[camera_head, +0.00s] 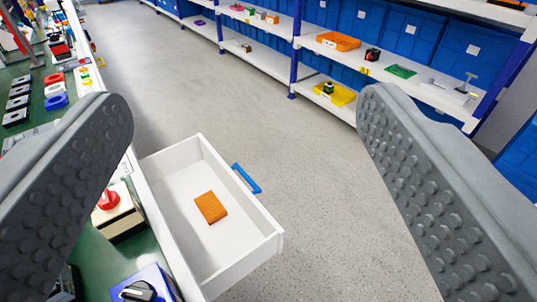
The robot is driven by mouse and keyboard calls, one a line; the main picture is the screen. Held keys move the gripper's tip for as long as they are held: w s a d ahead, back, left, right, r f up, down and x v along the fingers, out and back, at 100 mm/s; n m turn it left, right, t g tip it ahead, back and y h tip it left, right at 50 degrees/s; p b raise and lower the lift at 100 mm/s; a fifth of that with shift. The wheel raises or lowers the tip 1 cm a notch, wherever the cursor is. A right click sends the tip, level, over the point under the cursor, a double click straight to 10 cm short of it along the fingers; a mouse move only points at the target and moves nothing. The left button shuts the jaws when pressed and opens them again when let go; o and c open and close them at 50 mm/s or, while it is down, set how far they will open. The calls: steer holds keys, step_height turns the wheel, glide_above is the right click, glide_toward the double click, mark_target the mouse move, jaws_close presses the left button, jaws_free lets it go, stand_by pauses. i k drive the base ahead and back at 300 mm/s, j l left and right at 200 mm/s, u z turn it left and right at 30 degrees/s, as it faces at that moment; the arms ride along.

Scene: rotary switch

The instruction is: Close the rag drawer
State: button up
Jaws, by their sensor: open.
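The white drawer (184,157) is pulled out from the side of the workbench at lower centre. An orange-brown block-like piece (210,207), perhaps the rag, lies on its floor. A blue handle (246,178) is on the drawer's outer front, facing the aisle. My gripper (245,110) is open and empty, with one grey studded finger at the left and one at the right. The drawer shows between the two fingers, and neither appears to touch it. The left finger hides part of the bench.
The green-topped bench (107,255) runs along the left, with a red rotary switch (109,199) and a black knob on a blue box (140,291). Shelving (270,57) with blue bins and trays stands across the aisle. The grey floor (180,75) between is clear.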

mark_target(219, 254)
steer(key=l+u, duration=0.1)
steer(key=u, duration=0.55)
steer(key=l+u, duration=0.3)
steer(key=l, duration=0.25)
steer(key=k+l+u, duration=0.1)
steer(key=l+u, duration=0.2)
steer(key=l, duration=0.2)
steer(key=k+l+u, duration=0.15)
steer(key=l+u, duration=0.15)
steer(key=l, duration=0.2)
steer(key=k+l, duration=0.1)
steer(key=l, duration=0.3)
steer(key=k+l, duration=0.15)
steer(key=l, duration=0.2)
steer(key=k+l+u, duration=0.1)
steer(key=l, duration=0.3)
